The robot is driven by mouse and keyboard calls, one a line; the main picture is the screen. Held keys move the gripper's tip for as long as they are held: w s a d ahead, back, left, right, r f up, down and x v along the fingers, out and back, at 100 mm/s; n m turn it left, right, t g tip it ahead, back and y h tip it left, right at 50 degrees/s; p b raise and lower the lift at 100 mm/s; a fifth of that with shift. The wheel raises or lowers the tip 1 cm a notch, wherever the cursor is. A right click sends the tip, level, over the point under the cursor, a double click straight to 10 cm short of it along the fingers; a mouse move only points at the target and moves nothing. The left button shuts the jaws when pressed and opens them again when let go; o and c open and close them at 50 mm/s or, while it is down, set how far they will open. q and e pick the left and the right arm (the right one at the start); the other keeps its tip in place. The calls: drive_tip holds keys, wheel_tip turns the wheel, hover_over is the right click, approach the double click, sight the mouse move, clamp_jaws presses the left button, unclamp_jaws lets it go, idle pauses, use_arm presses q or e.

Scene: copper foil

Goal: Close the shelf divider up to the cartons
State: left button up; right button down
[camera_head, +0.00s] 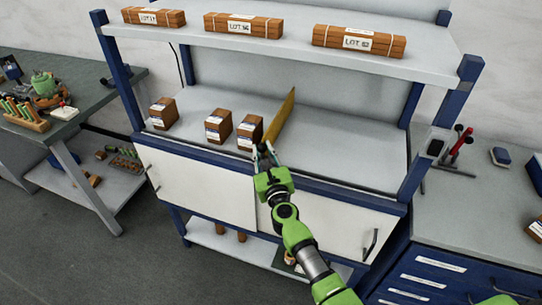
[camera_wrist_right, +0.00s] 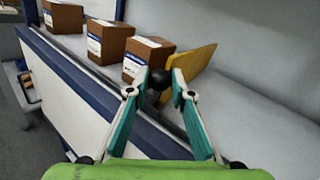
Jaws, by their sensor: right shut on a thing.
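The yellow shelf divider (camera_head: 281,115) stands upright on the middle shelf, right beside the rightmost carton (camera_head: 249,132); I cannot tell whether they touch. It also shows in the wrist view (camera_wrist_right: 190,67). A middle carton (camera_head: 218,125) and a left carton (camera_head: 163,113) stand further left, with a wide gap between them. All are brown with white and blue labels. My right gripper (camera_head: 266,153) is at the shelf's front edge, its fingers shut on a black knob (camera_wrist_right: 157,79) at the divider's front end. My left gripper is out of view.
Bundles with lot labels, such as this one (camera_head: 242,25), lie on the upper shelf (camera_head: 300,40). The middle shelf (camera_head: 340,150) is clear right of the divider. Blue posts (camera_head: 440,125) bound the rack. Benches flank it, the left one holding a green machine (camera_head: 44,84).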

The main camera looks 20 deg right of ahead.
drive_tip(key=shift+w+a+f+b, duration=0.15)
drive_tip(key=shift+w+a, duration=0.25)
drive_tip(key=shift+a, duration=0.2)
drive_tip(key=shift+w+a+b, duration=0.15)
drive_tip(key=shift+w+a, duration=0.2)
drive_tip(key=shift+a, duration=0.2)
drive_tip(key=shift+w+a, duration=0.1)
drive_tip(key=shift+a, duration=0.1)
drive_tip(key=c, duration=1.9)
unclamp_jaws()
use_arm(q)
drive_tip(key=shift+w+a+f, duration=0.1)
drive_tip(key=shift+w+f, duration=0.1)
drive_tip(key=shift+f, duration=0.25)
use_arm(e)
drive_tip(key=shift+o, duration=0.6)
